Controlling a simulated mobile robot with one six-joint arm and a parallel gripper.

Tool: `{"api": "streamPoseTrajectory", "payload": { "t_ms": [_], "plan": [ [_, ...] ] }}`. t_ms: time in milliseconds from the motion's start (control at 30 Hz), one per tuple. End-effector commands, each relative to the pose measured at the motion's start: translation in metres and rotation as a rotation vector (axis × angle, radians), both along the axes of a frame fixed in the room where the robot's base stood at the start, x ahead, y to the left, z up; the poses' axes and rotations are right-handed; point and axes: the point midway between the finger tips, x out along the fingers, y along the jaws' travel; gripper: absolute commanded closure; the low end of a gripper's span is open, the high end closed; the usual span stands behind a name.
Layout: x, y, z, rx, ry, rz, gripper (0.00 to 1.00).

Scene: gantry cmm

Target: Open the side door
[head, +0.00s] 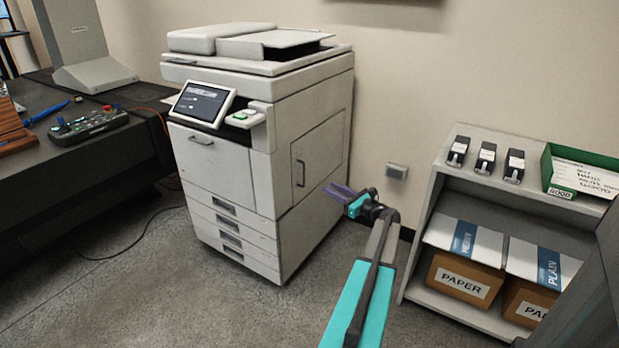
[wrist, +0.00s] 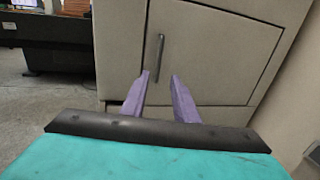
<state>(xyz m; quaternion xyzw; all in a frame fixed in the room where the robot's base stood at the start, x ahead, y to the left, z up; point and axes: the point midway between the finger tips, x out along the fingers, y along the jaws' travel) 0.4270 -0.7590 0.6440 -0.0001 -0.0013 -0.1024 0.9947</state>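The side door (head: 319,160) is a closed panel on the right side of the grey-white copier (head: 235,172). Its vertical grey handle (head: 299,173) is near the door's left edge. My gripper (head: 338,190) is to the right of the handle, apart from it, with its purple fingers pointing toward the copier. In the wrist view the door (wrist: 205,52) faces me and its handle (wrist: 154,58) stands above and a little left of the middle of the finger gap. My gripper (wrist: 160,76) is open there, with nothing between its fingers.
A shelf unit (head: 428,215) with paper boxes (head: 462,277) and small black-and-white items stands at the right. A wall outlet (head: 396,171) is behind my arm. A dark bench (head: 75,165) with a control box (head: 88,125) is at the left. Floor in front of the copier is clear except a cable.

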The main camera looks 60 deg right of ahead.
Motion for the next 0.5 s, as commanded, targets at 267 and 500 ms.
{"api": "streamPoseTrajectory", "payload": {
  "t_ms": [267,500],
  "plan": [
    [0.002,0.001,-0.001,-0.002,0.002,0.002,0.73],
    [0.015,-0.002,-0.001,-0.002,0.002,0.004,0.73]
  ]
}}
